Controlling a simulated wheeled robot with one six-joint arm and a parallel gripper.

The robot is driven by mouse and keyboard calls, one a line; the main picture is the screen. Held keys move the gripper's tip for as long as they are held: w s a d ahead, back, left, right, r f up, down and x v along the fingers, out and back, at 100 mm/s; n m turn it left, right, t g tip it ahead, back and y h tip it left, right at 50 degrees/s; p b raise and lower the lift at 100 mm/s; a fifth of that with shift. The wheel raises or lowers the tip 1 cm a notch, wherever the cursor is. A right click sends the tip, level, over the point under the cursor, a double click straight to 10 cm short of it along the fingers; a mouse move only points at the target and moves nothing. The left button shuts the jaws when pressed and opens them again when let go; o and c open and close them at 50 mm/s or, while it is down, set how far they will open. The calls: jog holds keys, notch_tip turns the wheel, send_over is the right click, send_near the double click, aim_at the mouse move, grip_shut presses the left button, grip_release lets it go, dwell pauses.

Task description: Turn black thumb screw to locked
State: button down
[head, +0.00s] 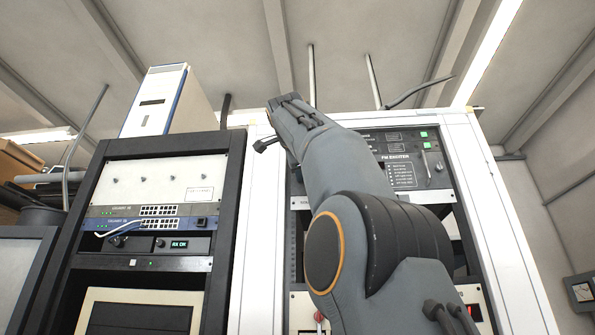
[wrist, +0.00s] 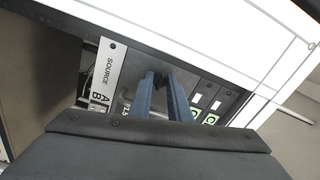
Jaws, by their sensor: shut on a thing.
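My gripper (wrist: 160,82) shows in the wrist view as two blue-grey fingers reaching to a dark panel on the rack. The fingers are close together, with a small dark thing between their tips. It looks like the black thumb screw (wrist: 160,77), mostly hidden by the fingers. Whether it stands at locked cannot be told. In the head view my arm covers the screw and the fingertips.
A light strip marked SOURCE (wrist: 111,68) with A and B lies left of the fingers. Green-lit indicators (wrist: 211,118) lie to the right. The FM exciter panel (head: 428,152) sits in the white rack (head: 262,215). A black-framed rack (head: 230,185) stands to the left.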

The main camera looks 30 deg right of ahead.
dwell(0.3)
jog(key=c, duration=1.7)
grip_release()
jog(key=shift+o, duration=0.2)
jog(key=b+v, duration=0.3)
jog(key=v, duration=0.4)
jog(key=shift+s+a, duration=0.25)
jog(key=shift+s, duration=0.05)
